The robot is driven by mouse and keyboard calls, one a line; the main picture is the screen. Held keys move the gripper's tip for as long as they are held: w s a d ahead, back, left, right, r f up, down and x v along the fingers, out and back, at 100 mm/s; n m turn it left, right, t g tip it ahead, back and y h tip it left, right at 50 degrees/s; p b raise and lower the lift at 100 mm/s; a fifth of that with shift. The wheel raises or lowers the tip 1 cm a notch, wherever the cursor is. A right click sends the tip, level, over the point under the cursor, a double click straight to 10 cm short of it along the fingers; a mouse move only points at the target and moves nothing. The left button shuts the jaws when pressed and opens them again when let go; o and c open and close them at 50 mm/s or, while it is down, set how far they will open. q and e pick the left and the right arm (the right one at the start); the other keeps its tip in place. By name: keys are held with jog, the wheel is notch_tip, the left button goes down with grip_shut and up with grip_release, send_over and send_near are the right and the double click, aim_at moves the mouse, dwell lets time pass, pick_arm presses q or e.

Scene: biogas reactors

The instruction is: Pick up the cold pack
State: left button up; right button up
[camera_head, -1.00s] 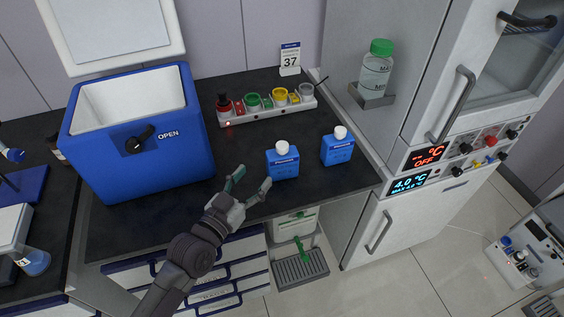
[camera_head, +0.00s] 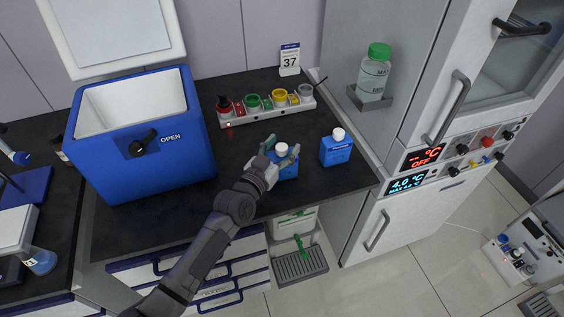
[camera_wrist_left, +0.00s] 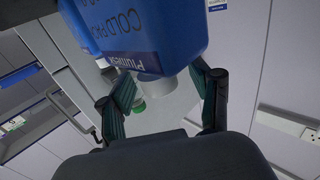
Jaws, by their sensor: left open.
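One blue cold pack with a white cap (camera_head: 287,171) stands upright on the dark bench top. In the left wrist view the same cold pack (camera_wrist_left: 160,28) shows large and close, with its lettering upside down. My left gripper (camera_head: 281,148) is open at this cold pack, with its fingers on either side of the cap area; I cannot tell whether they touch it. The gripper's fingers (camera_wrist_left: 163,80) also show in the left wrist view. A second, similar blue cold pack (camera_head: 337,153) stands to the right. My right gripper is not in view.
A blue cooler box (camera_head: 160,165) with its lid open stands at left. A white rack with coloured caps (camera_head: 268,107) lies behind the cold packs. A white cabinet (camera_head: 395,205) stands close on the right. The bench's front edge is near.

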pick_arm(q)
jog(key=shift+s, duration=0.1)
jog(key=shift+c, duration=1.2)
grip_shut()
jog(key=shift+r, duration=0.25)
